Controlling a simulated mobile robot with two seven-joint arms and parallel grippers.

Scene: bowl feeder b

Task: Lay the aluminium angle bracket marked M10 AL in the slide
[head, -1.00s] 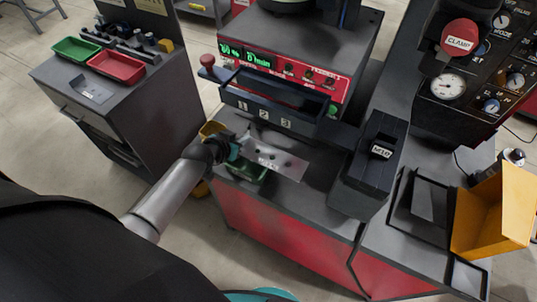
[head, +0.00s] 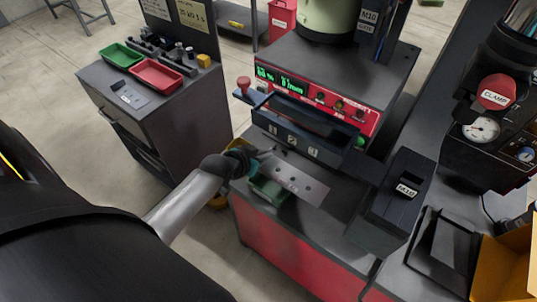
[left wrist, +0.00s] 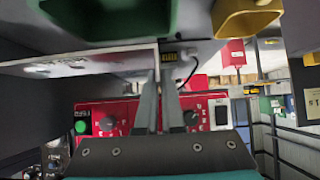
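A pale metal plate with several holes, which I take for the aluminium angle bracket (head: 303,187), sticks out to the right of my left gripper (head: 262,160) in the head view. Its marking is not readable. In the left wrist view the bracket (left wrist: 85,63) extends leftward, and its right end meets the close-set fingertips of my left gripper (left wrist: 161,80). The gripper looks shut on this end. A dark trough (head: 300,120) with tags 1, 2 and 3 lies behind the bracket; I cannot tell whether it is the slide. My right gripper is not in view.
A green bin (head: 270,191) sits under the bracket, with a yellow bin (head: 238,146) beside it. A black box tagged M10 (head: 393,205) stands to the right. A red control panel (head: 318,95) rises behind. Green (head: 120,56) and red trays (head: 157,76) are on the left cabinet.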

